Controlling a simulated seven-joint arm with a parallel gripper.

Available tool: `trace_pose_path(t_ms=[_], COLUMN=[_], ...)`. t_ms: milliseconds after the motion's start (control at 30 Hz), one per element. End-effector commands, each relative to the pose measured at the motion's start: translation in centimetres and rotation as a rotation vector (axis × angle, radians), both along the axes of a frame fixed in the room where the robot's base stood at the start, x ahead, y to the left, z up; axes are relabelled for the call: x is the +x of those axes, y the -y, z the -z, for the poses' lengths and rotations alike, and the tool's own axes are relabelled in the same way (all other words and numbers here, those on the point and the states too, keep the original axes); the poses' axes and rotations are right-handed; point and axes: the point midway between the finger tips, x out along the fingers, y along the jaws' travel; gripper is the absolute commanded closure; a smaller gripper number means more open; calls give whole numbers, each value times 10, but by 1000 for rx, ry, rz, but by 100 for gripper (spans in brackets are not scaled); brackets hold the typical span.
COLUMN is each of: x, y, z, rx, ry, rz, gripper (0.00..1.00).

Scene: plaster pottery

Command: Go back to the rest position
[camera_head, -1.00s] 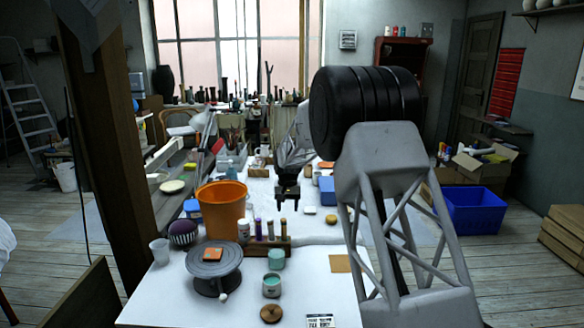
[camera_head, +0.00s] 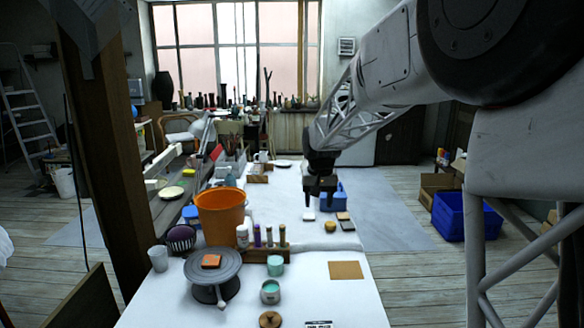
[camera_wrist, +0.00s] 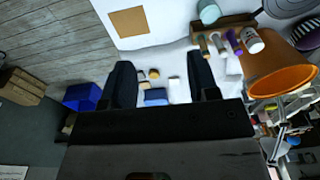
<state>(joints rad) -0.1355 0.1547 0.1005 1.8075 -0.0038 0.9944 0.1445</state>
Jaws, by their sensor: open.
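My gripper (camera_head: 320,194) hangs from my arm over the right part of the white table (camera_head: 290,190), pointing down. In the wrist view my gripper (camera_wrist: 163,90) shows two dark fingers spread well apart, with nothing held between them. Below and beyond the fingers lie a blue box (camera_wrist: 155,97), a white block and small yellow and brown pieces on the table. In the head view the blue box (camera_head: 335,193) is partly hidden behind my gripper.
An orange bucket (camera_head: 220,215), a grey turntable (camera_head: 212,270) with an orange sponge, a wooden rack (camera_head: 270,254) with tools, and teal jars (camera_head: 270,291) stand at the near left. A brown square (camera_head: 346,270) lies flat at the near right. A wooden post (camera_head: 100,140) rises at left.

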Motion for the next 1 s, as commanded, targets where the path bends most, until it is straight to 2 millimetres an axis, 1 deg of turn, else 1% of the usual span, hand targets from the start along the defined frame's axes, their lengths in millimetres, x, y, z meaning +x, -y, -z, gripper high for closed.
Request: trace_pose_path(t_ms=[33, 200, 500, 767, 1000], x=[-13, -52, -124, -187, -246], y=[5, 20, 42, 59, 73], z=[-7, -22, -41, -50, -51], rx=[0, 0, 0, -2, -3], ry=[5, 18, 40, 60, 79], rz=[1, 4, 4, 7, 8], gripper=[45, 45, 45, 45, 45])
